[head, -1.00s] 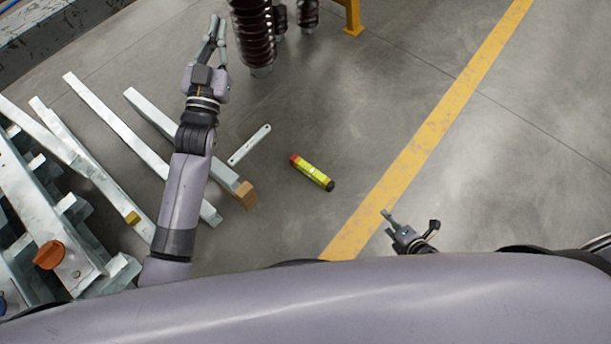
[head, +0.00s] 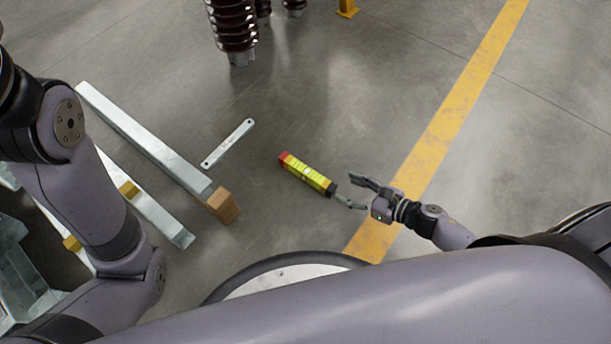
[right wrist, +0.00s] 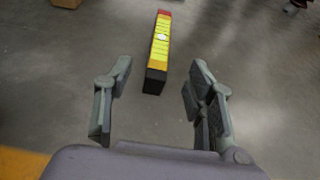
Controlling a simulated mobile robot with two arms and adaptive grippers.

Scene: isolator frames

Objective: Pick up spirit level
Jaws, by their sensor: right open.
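The spirit level (head: 307,173) is a short yellow bar with a red end and a black end, lying on the grey floor in the middle of the head view. My right gripper (head: 356,193) is open and empty, close to the level's black end, with its fingers pointing toward it. In the right wrist view the level (right wrist: 158,52) lies ahead of the open fingers (right wrist: 155,100), its black end nearest, roughly in line with the gap between them. My left arm shows at the left of the head view, but its gripper is out of the picture.
A flat metal strip (head: 228,143) lies left of the level. Long metal bars (head: 145,139) and a wooden block (head: 223,206) lie further left. A brown ribbed insulator (head: 232,26) stands at the back. A yellow floor line (head: 447,122) runs at the right. Floor around the level is clear.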

